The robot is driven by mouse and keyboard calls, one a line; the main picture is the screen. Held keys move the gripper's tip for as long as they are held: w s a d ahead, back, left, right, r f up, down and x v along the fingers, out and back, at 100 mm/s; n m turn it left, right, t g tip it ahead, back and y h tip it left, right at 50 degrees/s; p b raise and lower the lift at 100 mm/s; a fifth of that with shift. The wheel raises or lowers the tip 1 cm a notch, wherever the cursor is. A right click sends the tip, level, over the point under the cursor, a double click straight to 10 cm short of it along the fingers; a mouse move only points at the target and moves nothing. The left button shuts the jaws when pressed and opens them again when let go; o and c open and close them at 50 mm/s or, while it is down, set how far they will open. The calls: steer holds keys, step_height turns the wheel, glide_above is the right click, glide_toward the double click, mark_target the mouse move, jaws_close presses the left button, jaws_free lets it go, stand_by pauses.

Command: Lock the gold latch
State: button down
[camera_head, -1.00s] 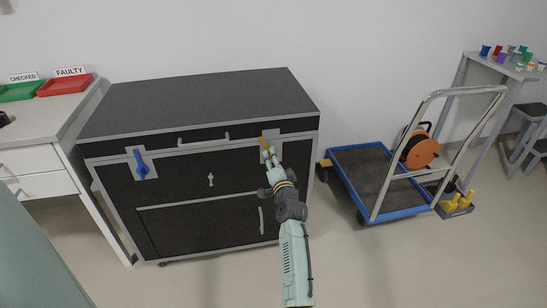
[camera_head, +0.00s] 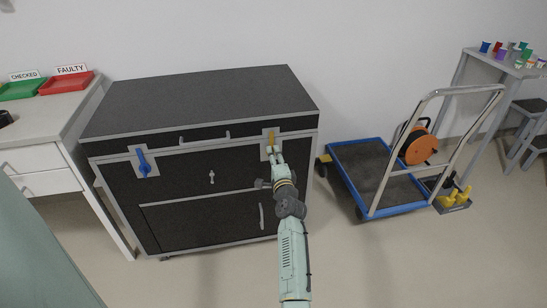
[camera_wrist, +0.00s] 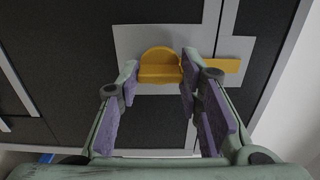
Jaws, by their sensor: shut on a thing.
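The gold latch (camera_head: 271,136) is at the upper right of the black cabinet's front, on a light grey plate. In the head view its handle points roughly up and down. In the wrist view its rounded gold part (camera_wrist: 158,66) sits between my fingertips, and a gold bar (camera_wrist: 228,65) reaches right past the right finger, across a grey strip. My gripper (camera_head: 274,155) comes from below and in front, shut on the latch, with purple pads along its fingers (camera_wrist: 158,82). The right finger hides the middle of the latch.
A blue latch (camera_head: 144,163) is at the cabinet's upper left. The black cabinet (camera_head: 200,102) has a bare top. A blue trolley (camera_head: 372,168) with an orange reel (camera_head: 418,147) stands to the right. A desk (camera_head: 45,125) with red and green trays stands left.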

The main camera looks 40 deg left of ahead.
steer(key=c, duration=1.1)
jaws_free()
steer(key=v, duration=1.2)
steer(key=shift+s, duration=0.1)
